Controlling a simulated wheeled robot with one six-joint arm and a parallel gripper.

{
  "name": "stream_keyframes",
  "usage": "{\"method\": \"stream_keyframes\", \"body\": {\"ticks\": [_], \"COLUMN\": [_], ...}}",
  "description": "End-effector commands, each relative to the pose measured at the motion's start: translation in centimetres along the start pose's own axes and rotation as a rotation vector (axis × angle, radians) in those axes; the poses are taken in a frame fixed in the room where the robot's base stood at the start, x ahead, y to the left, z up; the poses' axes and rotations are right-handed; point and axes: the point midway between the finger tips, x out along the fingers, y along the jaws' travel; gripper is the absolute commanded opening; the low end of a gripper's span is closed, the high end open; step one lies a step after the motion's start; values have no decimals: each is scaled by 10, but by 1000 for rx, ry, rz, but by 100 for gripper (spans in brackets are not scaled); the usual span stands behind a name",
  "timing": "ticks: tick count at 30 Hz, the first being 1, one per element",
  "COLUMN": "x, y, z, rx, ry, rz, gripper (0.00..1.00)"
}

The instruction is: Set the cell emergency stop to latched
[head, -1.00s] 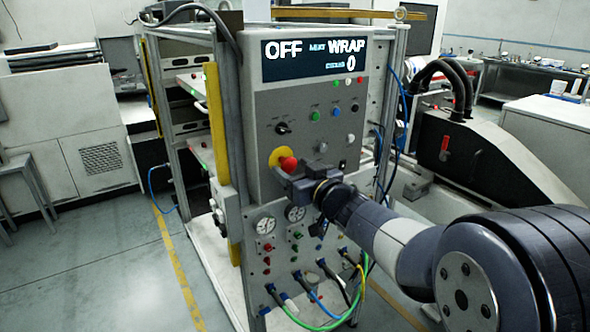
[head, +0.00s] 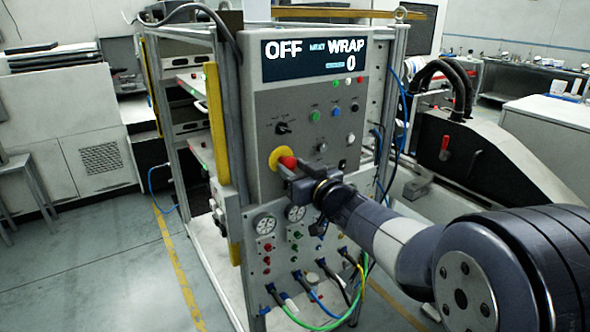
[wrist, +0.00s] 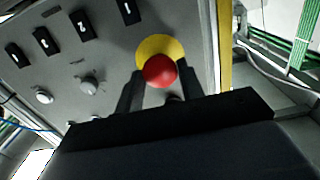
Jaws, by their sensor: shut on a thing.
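The emergency stop is a red mushroom button (head: 288,162) on a yellow round plate (head: 276,156), on the left side of the grey control panel (head: 265,112). My gripper (head: 284,175) is at the button, with its fingers beside it. In the wrist view the red button (wrist: 160,71) sits between the two finger ends of my gripper (wrist: 158,80), in front of the yellow plate (wrist: 158,47). The jaws are shut on the button. Whether the button is pressed in cannot be told from these views.
A black selector knob (head: 283,128) and green, blue and white buttons sit above and right of the stop. The display (head: 313,57) reads OFF and WRAP. Pressure gauges (head: 265,224) and cables are below. A yellow post (head: 217,123) stands left of the panel.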

Motion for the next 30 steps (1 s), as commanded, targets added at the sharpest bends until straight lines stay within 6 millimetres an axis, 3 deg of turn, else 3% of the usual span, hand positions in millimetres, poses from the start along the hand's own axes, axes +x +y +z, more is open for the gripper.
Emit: {"method": "stream_keyframes", "body": {"ticks": [6, 14, 15, 22, 30], "x": [17, 18, 18, 17, 16], "y": [0, 0, 0, 0, 0], "z": [-2, -2, -2, -1, 0], "rx": [1, 0, -1, 0, 0], "ry": [1, 3, 3, 2, 1], "rz": [-1, -1, -1, 0, 0], "gripper": [0, 0, 40, 58, 59]}}
